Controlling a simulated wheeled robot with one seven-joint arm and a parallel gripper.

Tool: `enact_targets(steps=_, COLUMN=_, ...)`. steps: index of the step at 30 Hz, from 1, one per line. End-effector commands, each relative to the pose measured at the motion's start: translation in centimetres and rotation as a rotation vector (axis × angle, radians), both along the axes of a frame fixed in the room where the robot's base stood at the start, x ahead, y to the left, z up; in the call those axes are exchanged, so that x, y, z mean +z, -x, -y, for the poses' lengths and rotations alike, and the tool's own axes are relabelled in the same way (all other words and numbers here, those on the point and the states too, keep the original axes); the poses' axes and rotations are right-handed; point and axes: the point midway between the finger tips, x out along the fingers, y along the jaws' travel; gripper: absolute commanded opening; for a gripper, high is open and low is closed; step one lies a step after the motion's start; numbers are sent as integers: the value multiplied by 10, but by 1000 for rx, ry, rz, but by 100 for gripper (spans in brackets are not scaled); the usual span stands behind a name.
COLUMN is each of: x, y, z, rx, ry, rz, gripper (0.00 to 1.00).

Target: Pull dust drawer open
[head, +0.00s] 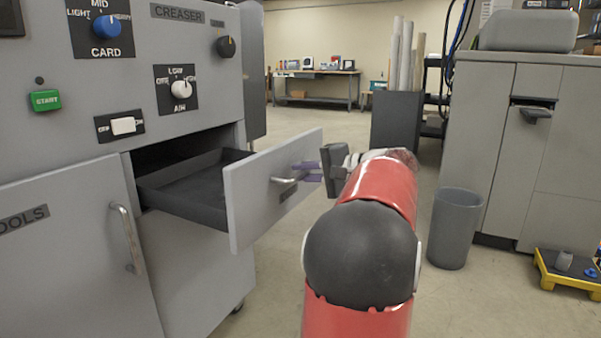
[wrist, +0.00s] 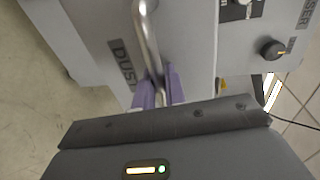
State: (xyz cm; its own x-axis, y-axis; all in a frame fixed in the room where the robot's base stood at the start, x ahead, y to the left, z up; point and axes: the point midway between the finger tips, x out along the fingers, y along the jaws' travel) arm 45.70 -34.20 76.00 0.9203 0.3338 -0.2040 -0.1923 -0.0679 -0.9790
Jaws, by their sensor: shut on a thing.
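The dust drawer (head: 262,185) is pulled well out of the grey creaser cabinet, and its dark tray (head: 185,188) shows empty behind the front panel. The drawer front with its "DUST" label also shows in the wrist view (wrist: 185,40). Its metal bar handle (head: 290,178) is on the outer face. My gripper (head: 308,172) has purple fingers shut on the handle. In the wrist view, the fingers (wrist: 157,88) sit on both sides of the handle bar (wrist: 148,45) near its end.
A "TOOLS" door (head: 70,260) is closed below left of the drawer. A grey bin (head: 455,228) stands on the floor to the right, beside a grey machine (head: 560,150). A yellow-edged platform (head: 570,275) lies at far right. Floor near the drawer is clear.

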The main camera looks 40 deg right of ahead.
Motion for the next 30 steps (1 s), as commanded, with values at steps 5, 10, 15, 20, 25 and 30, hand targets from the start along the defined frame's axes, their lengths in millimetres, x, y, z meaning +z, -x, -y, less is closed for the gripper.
enact_targets(steps=5, x=-1, y=-1, z=-1, rx=4, ry=-1, rz=-2, gripper=14)
enact_targets(steps=10, x=-1, y=-1, z=-1, rx=3, ry=-1, rz=-1, gripper=30)
enact_targets(steps=15, x=0, y=-1, z=-1, rx=2, ry=0, rz=0, gripper=30)
enact_targets(steps=20, x=2, y=7, z=3, rx=0, ry=0, rz=0, gripper=30)
enact_targets(steps=25, x=8, y=33, z=13, rx=-3, ry=0, rz=0, gripper=30)
enact_targets(steps=30, x=13, y=58, z=21, rx=-1, ry=0, rz=0, gripper=30)
